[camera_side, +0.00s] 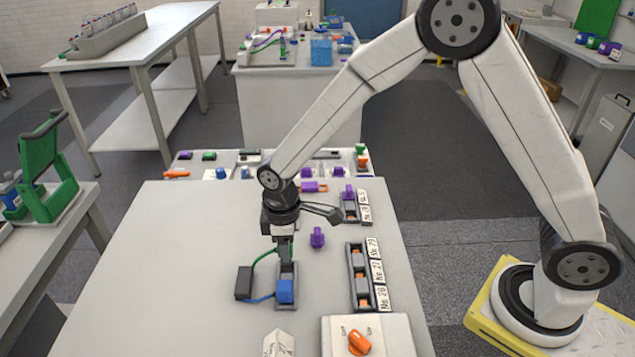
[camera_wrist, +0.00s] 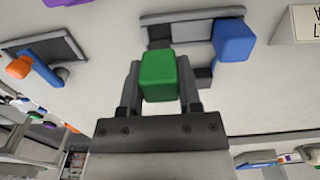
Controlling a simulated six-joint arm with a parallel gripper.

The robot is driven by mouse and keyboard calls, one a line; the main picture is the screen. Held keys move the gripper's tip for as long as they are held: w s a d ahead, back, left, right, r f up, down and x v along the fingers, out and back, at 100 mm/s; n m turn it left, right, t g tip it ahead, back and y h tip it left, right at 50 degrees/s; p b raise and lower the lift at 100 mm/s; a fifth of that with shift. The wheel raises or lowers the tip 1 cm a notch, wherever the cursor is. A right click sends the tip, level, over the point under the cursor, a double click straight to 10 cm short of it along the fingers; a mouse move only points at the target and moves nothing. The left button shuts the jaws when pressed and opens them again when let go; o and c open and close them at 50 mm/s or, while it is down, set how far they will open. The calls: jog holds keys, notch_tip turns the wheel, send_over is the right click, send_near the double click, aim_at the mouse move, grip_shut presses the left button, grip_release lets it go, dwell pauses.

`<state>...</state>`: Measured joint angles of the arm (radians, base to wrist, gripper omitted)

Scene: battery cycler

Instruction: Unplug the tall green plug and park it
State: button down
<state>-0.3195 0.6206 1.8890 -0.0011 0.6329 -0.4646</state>
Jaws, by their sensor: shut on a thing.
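My gripper (camera_side: 284,250) points down over a grey socket block (camera_side: 288,270) on the pale table. Its two fingers are shut on the green plug (camera_wrist: 159,76), which fills the space between them in the wrist view. In the side view the fingers mostly hide this plug, and a green cable runs from it to a dark box (camera_side: 244,283). I cannot tell whether the plug's lower end is still in the socket block. A blue plug (camera_side: 285,291) sits at the block's near end, with a blue cable to the same box; it also shows in the wrist view (camera_wrist: 235,40).
A labelled rack (camera_side: 359,277) with grey and orange parts stands to the right. A smaller labelled rack (camera_side: 350,210) is behind it. A purple plug (camera_side: 317,237) stands between. A box with an orange knob (camera_side: 359,342) is in front. The table's left side is clear.

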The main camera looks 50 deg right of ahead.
jog(key=shift+f, duration=1.75)
jog(key=shift+f, duration=0.3)
jog(key=shift+c, duration=1)
grip_release()
jog(key=shift+r, duration=0.15)
jog(key=shift+r, duration=3.8)
